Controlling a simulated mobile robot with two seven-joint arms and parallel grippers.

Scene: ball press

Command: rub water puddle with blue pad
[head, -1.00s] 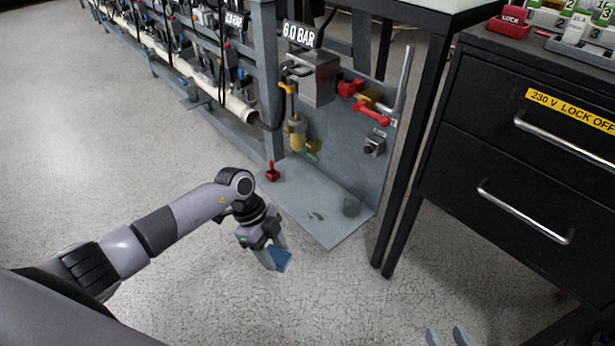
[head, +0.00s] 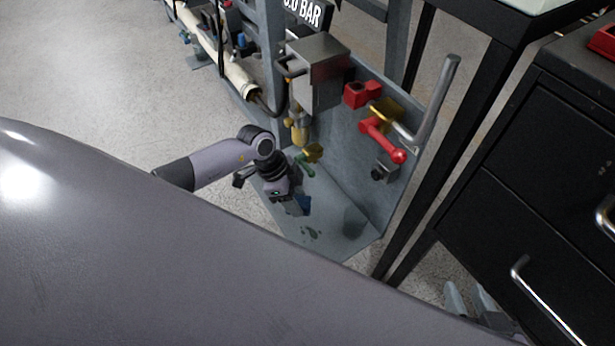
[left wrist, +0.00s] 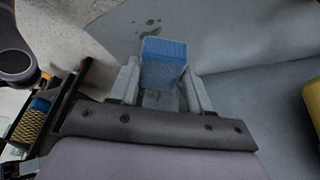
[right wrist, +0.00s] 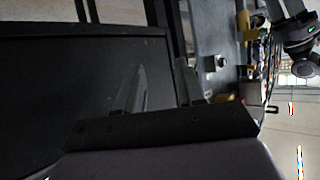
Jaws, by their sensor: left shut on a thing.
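My left gripper (head: 295,207) is shut on the blue pad (head: 305,203) and holds it over the grey metal floor plate (head: 345,238). In the left wrist view the blue pad (left wrist: 163,62) sits between the two fingers. The water puddle (head: 311,233) shows as small dark wet spots on the plate, just in front of the pad. It also shows in the left wrist view (left wrist: 149,28), beyond the pad. I cannot tell whether the pad touches the plate. My right gripper (head: 470,298) is low by the black cabinet, its fingers apart and empty.
A grey back panel (head: 350,150) with a red valve handle (head: 382,140) and a brass valve (head: 312,153) rises behind the plate. A black table leg (head: 440,140) and the black drawer cabinet (head: 500,220) stand to the right. My arm covers the lower left.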

